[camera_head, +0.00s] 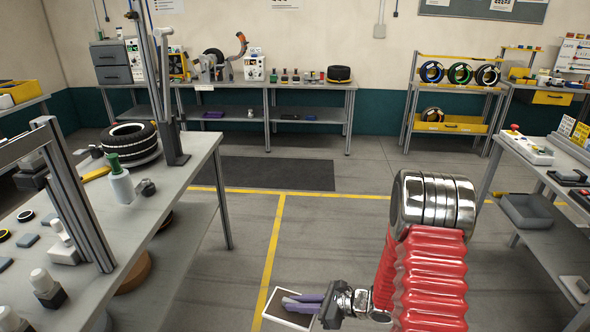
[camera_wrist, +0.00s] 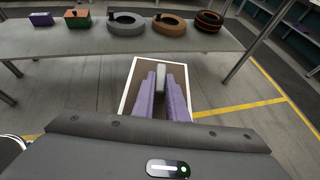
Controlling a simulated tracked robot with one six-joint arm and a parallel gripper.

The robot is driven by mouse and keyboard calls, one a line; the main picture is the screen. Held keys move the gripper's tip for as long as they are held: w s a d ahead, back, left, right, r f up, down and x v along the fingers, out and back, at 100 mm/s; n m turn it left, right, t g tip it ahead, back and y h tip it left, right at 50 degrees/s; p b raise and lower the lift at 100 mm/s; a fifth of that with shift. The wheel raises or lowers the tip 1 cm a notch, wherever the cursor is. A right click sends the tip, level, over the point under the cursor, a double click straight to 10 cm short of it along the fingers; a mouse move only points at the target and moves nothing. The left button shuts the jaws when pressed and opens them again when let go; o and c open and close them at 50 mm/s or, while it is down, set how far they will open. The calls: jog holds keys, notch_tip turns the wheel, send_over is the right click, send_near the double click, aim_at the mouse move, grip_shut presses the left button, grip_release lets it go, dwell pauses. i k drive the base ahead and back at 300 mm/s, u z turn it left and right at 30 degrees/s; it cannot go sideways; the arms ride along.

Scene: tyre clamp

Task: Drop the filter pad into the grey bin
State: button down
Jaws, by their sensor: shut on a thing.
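In the wrist view, my gripper (camera_wrist: 161,80) is shut on a small grey block, which I take to be the filter pad (camera_wrist: 160,82), held between the purple fingers. Behind and below them is an open, white-rimmed box (camera_wrist: 128,88) with a brownish inside. In the head view my gripper (camera_head: 291,301) is low at the bottom centre, in front of the same white-rimmed box (camera_head: 280,320), and the pad cannot be made out. The box looks to be on the floor, but the gap to it is unclear. I cannot tell if it is the grey bin.
A workbench (camera_head: 205,150) with a tyre (camera_head: 130,142) and small parts stands at the left. A shelf at the right holds a grey tray (camera_head: 527,211). The wrist view shows a table (camera_wrist: 80,42) with rings beyond the box. The floor between is clear, with yellow lines.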

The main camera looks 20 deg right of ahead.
aim_at(527, 216)
jog(key=z, duration=0.1)
jog(key=i, duration=1.95)
jog(key=z, duration=0.35)
jog(key=i, duration=1.25)
jog(key=z, duration=0.45)
jog(key=i, duration=1.25)
jog(key=z, duration=0.7)
jog(key=i, duration=0.6)
jog(key=z, duration=0.45)
